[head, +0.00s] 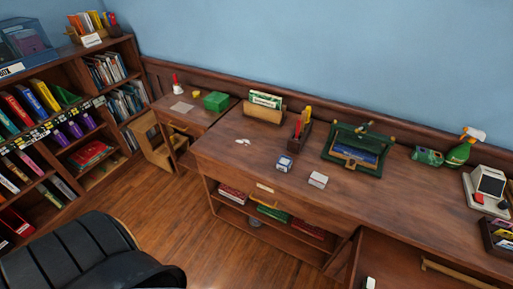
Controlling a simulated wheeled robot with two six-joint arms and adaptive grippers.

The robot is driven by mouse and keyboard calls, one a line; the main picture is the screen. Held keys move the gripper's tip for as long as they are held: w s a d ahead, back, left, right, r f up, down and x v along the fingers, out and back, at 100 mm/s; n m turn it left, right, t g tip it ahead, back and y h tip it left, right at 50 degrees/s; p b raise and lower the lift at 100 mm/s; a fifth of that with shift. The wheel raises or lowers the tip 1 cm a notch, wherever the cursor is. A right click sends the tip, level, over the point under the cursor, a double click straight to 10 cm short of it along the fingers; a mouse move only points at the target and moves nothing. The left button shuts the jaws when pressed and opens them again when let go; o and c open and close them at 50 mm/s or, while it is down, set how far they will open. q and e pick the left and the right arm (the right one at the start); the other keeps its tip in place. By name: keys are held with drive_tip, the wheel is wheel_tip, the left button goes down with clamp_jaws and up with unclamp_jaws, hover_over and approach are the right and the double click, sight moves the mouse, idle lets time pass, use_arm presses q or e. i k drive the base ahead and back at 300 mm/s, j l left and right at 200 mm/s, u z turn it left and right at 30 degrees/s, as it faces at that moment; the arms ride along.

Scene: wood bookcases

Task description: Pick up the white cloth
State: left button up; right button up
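I cannot make out a white cloth for certain. A small white block-like item (318,180) lies near the front edge of the long wooden desk (400,205); at this size I cannot tell if it is folded cloth. A flat pale square (182,107), paper or cloth, lies on the lower side desk (205,119) at the back left. A crumpled green item (428,156) lies beside a green spray bottle with a white head (460,151) on the right. Neither of my grippers is in view.
A black chair (85,255) stands at the lower left. A full bookcase (65,125) lines the left wall. A calculator-like device (284,163), a pen holder (301,132), a green-framed tray (337,163) and a card terminal (489,182) stand on the long desk. Its front middle is mostly clear.

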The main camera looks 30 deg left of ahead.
sight(320, 181)
drive_tip(key=z, duration=0.6)
drive_tip(key=j+z, duration=0.45)
drive_tip(key=k+j+z, duration=0.15)
drive_tip(key=j+z, duration=0.2)
drive_tip(key=z, duration=0.15)
drive_tip(key=k+j+z, duration=0.2)
drive_tip(key=j+z, duration=0.25)
drive_tip(key=k+j+z, duration=0.2)
drive_tip(key=z, duration=0.3)
drive_tip(key=k+j, duration=0.35)
drive_tip(key=k+j+z, duration=0.15)
drive_tip(key=k+j, duration=0.15)
drive_tip(key=k, duration=0.25)
drive_tip(key=k+j, duration=0.3)
drive_tip(key=k, duration=0.15)
drive_tip(key=z, duration=0.05)
